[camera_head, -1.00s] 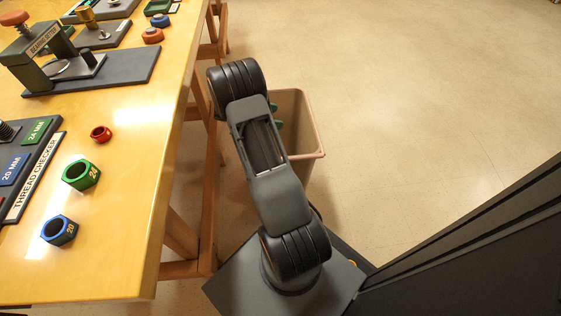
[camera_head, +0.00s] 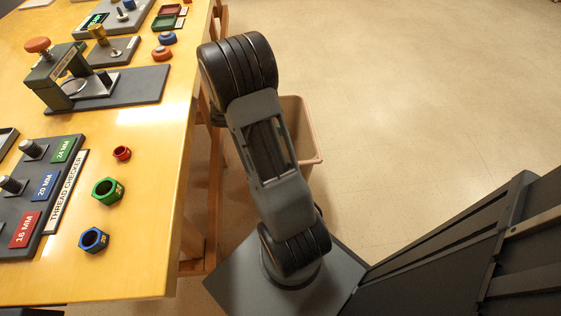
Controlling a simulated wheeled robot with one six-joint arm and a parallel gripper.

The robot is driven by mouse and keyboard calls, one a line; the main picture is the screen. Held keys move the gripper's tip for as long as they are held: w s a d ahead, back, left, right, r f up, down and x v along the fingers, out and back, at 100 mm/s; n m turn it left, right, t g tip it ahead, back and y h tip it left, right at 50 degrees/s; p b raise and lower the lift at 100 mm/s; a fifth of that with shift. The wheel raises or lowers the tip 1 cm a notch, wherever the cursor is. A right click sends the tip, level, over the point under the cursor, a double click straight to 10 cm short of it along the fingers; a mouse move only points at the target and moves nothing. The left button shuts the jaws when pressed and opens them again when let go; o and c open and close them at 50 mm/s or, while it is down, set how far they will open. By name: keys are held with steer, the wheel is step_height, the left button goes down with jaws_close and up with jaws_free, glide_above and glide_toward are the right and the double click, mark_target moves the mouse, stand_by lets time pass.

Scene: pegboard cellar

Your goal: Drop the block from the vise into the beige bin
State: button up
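The beige bin (camera_head: 307,135) stands on the floor to the right of the workbench, partly hidden behind my arm. Its right rim and side show; its inside is mostly covered. My arm rises in front of it, and my gripper cannot be seen. No block can be made out. A dark green press-like fixture with a red knob (camera_head: 55,76) stands on a grey plate on the bench; I cannot tell whether it is the vise.
The wooden workbench (camera_head: 140,255) fills the left side. It carries a thread checker board (camera_head: 66,192), a green nut (camera_head: 107,191), a blue nut (camera_head: 93,239) and a small red nut (camera_head: 122,153). Open floor (camera_head: 420,110) lies to the right.

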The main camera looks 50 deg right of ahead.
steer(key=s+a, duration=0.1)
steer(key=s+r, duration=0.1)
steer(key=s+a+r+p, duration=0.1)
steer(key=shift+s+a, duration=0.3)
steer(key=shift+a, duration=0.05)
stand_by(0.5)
